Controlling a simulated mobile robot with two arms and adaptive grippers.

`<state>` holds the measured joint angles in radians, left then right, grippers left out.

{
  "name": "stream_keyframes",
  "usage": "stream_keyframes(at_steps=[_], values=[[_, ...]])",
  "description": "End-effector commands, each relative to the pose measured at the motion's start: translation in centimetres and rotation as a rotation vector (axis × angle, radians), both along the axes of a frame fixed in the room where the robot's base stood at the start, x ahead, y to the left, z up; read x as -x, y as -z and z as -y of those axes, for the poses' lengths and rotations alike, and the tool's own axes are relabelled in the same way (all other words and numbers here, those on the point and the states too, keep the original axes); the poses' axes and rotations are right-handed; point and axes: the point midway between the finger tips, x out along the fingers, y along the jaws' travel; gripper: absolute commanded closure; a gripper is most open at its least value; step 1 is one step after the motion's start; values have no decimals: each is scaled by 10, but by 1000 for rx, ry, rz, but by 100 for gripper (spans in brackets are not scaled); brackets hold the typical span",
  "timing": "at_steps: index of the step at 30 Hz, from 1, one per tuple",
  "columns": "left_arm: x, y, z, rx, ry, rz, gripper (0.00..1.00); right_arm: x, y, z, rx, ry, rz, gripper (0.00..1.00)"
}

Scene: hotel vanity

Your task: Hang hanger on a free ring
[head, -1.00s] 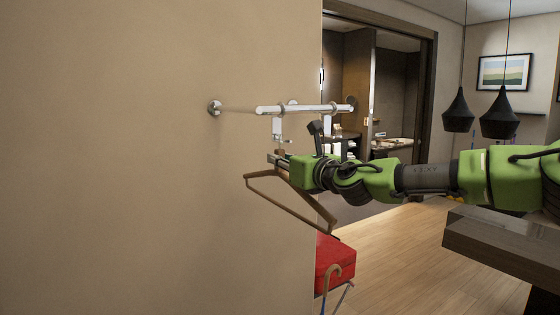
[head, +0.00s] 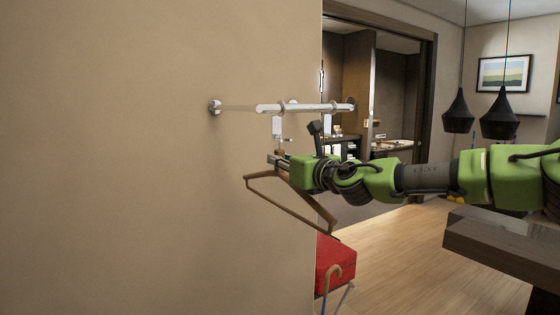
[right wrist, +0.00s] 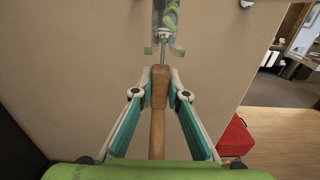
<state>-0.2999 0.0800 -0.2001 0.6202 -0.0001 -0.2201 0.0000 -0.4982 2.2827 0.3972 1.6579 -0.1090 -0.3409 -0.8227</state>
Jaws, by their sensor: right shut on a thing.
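A silver rail (head: 305,108) sticks out from the beige wall, with rings around it. A clear and metal holder (head: 277,128) hangs from the ring nearer the wall; its lower end (right wrist: 164,48) shows in the right wrist view. My right gripper (head: 281,161) is shut on the neck of a brown wooden hanger (head: 292,203), just below this holder. The right wrist view shows the wooden neck (right wrist: 158,88) between the fingers and the hanger's thin metal stem at the holder's lower end. I cannot tell whether they are engaged. My left gripper is out of view.
A dark tabletop (head: 500,238) is at the right. Black pendant lamps (head: 499,118) hang behind.

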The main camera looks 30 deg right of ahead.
Motion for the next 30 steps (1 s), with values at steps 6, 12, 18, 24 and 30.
stream_keyframes(at_steps=[6, 12, 18, 24, 30], values=[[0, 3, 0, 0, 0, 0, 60, 0, 1, 0, 0, 0, 2, 100], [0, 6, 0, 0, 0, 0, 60, 0, 3, 0, 0, 0, 2, 100], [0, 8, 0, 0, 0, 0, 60, 0, 5, 0, 0, 0, 2, 100], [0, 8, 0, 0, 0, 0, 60, 0, 4, 0, 0, 0, 2, 100], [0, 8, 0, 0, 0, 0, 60, 0, 4, 0, 0, 0, 2, 66]])
